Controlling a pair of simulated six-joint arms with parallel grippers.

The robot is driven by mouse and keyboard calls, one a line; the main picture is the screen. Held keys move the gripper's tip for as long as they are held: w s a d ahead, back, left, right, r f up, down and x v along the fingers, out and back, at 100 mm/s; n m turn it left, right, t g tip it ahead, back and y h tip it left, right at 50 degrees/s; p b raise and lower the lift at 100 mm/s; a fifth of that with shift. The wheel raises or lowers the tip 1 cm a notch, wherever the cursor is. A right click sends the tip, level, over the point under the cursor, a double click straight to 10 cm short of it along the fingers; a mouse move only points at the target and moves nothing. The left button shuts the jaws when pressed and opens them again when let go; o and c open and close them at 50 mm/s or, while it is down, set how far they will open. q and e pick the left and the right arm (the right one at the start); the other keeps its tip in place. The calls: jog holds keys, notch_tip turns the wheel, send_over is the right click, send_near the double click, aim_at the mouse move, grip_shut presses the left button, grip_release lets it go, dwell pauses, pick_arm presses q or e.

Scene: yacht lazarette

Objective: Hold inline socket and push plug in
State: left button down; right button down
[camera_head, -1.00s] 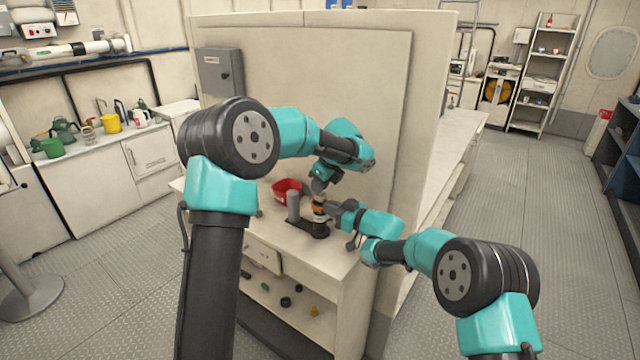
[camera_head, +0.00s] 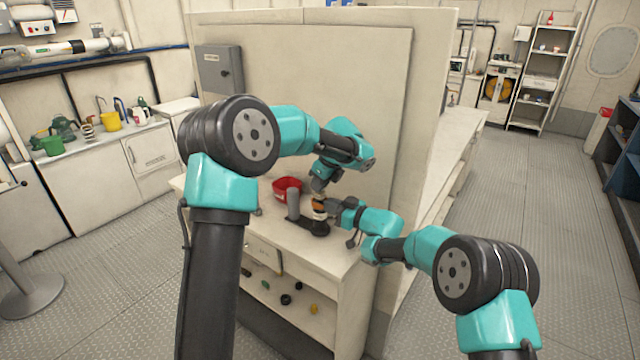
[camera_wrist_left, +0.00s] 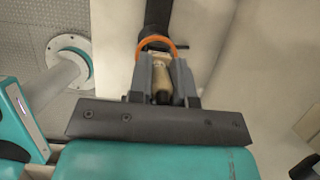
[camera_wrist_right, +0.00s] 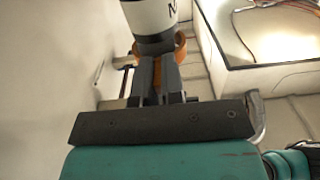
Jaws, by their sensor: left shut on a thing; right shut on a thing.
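In the head view an upright stack of parts stands on the counter: an orange-brown band (camera_head: 318,205), a white part (camera_head: 318,215) below it and a dark base (camera_head: 317,229). My left gripper (camera_head: 318,188) comes down from above. In the left wrist view it is shut on a tan plug-like part (camera_wrist_left: 161,92), with an orange ring (camera_wrist_left: 157,42) just beyond. My right gripper (camera_head: 329,206) reaches in from the right, shut on the orange part. In the right wrist view this orange part (camera_wrist_right: 180,46) is beside a white lettered cylinder (camera_wrist_right: 150,16). The mating faces are hidden.
A grey post (camera_head: 293,204) rises close left of the stack, and a red bin (camera_head: 287,187) stands behind it. A tall panel (camera_head: 310,90) stands behind the counter. Small parts lie on the shelf below (camera_head: 270,285). The counter's front right is clear.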

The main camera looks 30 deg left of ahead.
pick_arm(q)
jog(key=shift+f, duration=1.7)
dwell(0.5)
jog(key=c, duration=1)
grip_release()
jog(key=shift+o, duration=0.2)
jog(key=v, duration=1.2)
pick_arm(e)
jog(key=c, duration=1.2)
grip_release()
jog(key=shift+o, duration=0.2)
